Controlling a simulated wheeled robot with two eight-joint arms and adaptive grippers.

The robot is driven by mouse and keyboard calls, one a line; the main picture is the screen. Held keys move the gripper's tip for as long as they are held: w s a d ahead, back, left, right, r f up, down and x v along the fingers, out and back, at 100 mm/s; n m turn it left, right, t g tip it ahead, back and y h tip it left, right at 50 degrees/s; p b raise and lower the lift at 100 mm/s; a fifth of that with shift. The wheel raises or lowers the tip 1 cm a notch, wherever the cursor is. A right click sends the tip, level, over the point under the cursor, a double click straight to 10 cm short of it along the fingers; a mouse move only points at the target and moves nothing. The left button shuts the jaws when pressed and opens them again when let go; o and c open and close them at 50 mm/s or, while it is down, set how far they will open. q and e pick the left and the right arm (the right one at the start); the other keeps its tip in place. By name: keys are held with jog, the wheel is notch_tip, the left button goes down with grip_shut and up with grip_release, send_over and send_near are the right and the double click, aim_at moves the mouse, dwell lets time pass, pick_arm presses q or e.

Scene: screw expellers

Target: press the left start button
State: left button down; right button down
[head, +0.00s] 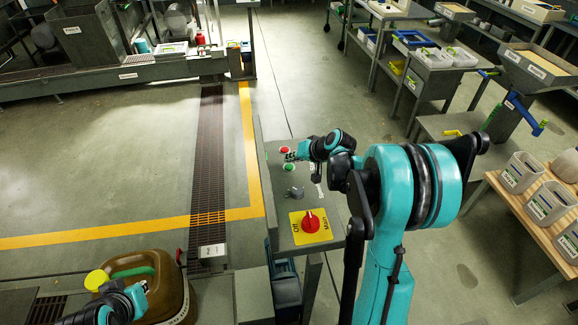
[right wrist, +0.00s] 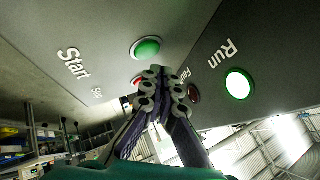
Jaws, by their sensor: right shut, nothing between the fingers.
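The green start button (right wrist: 147,48), beside the word Start, is on the grey control panel (head: 322,234). It also shows in the head view (head: 288,167). My right gripper (head: 290,156) is shut and empty at the panel's far end, close to the green button. In the right wrist view its fingertips (right wrist: 165,80) appear below the green button and partly cover a red button (right wrist: 136,80). I cannot tell whether they touch the panel. My left gripper (head: 138,292) is at the lower left, by the brown jerrycan; its finger opening is unclear.
The Run lamp (right wrist: 238,84) is lit green. A red rotary main switch (head: 311,222) on a yellow plate is at the panel's near end. The brown jerrycan (head: 172,285) with a yellow cap stands at lower left. Open floor lies left of the panel.

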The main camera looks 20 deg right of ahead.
aim_at(291, 168)
jog(key=shift+r+p, duration=1.5)
jog(key=shift+r, duration=0.8)
jog(key=shift+f, duration=0.1)
